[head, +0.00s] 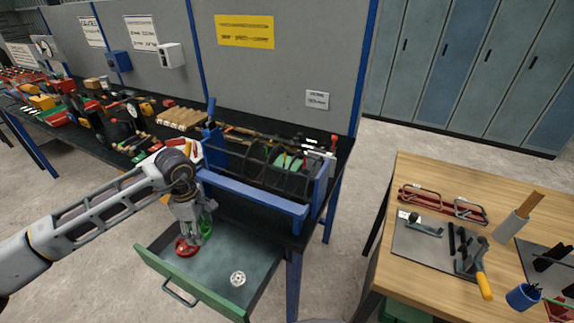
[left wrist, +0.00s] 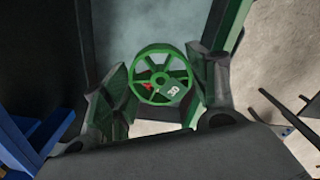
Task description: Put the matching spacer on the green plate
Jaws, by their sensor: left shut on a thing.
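My left gripper (head: 197,236) reaches down into an open drawer and is shut on a green wheel-shaped spacer (head: 207,228). A red spacer (head: 186,248) is close by the gripper and a white spacer (head: 238,279) lies on the drawer floor. A green plate-like patch (head: 288,162) shows within the dark rebar cage (head: 262,160) on the bench; bars partly cover it. My right gripper is not in view.
The open drawer (head: 190,285) has a green front, and its floor is bare around the white spacer. A blue rail (head: 255,192) runs along the bench above it. A wooden table (head: 415,275) with tools stands at right, with floor between.

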